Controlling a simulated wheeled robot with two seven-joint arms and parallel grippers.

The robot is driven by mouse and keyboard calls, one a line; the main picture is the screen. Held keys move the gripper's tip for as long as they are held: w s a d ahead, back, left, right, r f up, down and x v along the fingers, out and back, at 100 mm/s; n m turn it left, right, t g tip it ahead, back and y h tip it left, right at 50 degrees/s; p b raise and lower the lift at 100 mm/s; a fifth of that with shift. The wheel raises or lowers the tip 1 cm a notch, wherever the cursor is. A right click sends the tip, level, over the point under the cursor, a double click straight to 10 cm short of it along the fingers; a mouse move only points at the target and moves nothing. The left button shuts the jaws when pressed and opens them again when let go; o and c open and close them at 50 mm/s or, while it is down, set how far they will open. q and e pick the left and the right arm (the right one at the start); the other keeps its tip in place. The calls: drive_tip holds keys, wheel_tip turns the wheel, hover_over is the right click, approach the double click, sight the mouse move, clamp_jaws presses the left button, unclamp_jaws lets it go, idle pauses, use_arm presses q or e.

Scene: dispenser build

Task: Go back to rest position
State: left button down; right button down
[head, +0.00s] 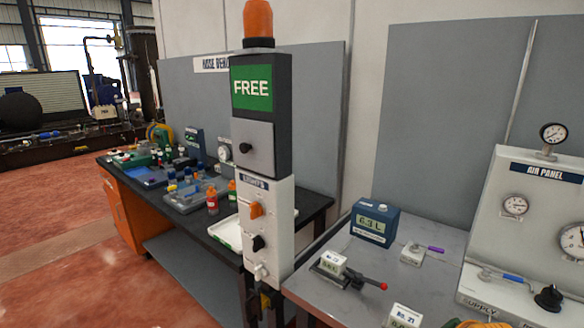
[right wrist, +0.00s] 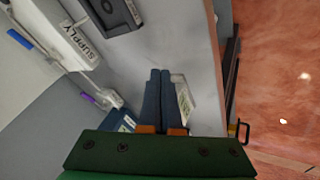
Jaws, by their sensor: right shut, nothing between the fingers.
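My right gripper (right wrist: 160,75) shows in the right wrist view, with two dark fingers side by side, orange pieces at their base and a green body. It is shut and empty, over the grey bench top (right wrist: 190,45). A white labelled block (right wrist: 185,103) shows just right of the fingers, partly hidden by them; I cannot tell if they touch. My left gripper is not in view, and I cannot make out the right one in the head view.
A post with a green FREE sign (head: 252,88) and a LIGHTS box (head: 267,225) stands in front. The right bench holds a blue meter (head: 375,222), a red-handled valve block (head: 340,270) and the air panel (head: 535,215). A cluttered dark bench (head: 300,207) stands left; red floor (head: 60,230) is open.

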drive_tip(key=s+a+f+m+g+y, duration=0.15)
drive_tip(key=s+a+f, duration=0.25)
drive_tip(key=s+a, duration=0.6)
drive_tip(key=s+a+f+m+g+y, duration=0.15)
drive_tip(key=s+a+f, duration=0.4)
drive_tip(key=s, duration=0.85)
wheel_tip(320, 180, down, 10)
drive_tip(key=a+r, duration=0.1)
drive_tip(key=a, duration=0.1)
drive_tip(key=s+d+f+g+b, duration=0.1)
drive_tip(key=s+d+f+g, duration=0.1)
drive_tip(key=s+f, duration=1.2)
wheel_tip(320, 180, down, 4)
drive_tip(key=shift+s+d+r, duration=0.15)
drive_tip(key=shift+s+d, duration=0.05)
drive_tip(key=shift+d, duration=0.1)
idle(3.0)
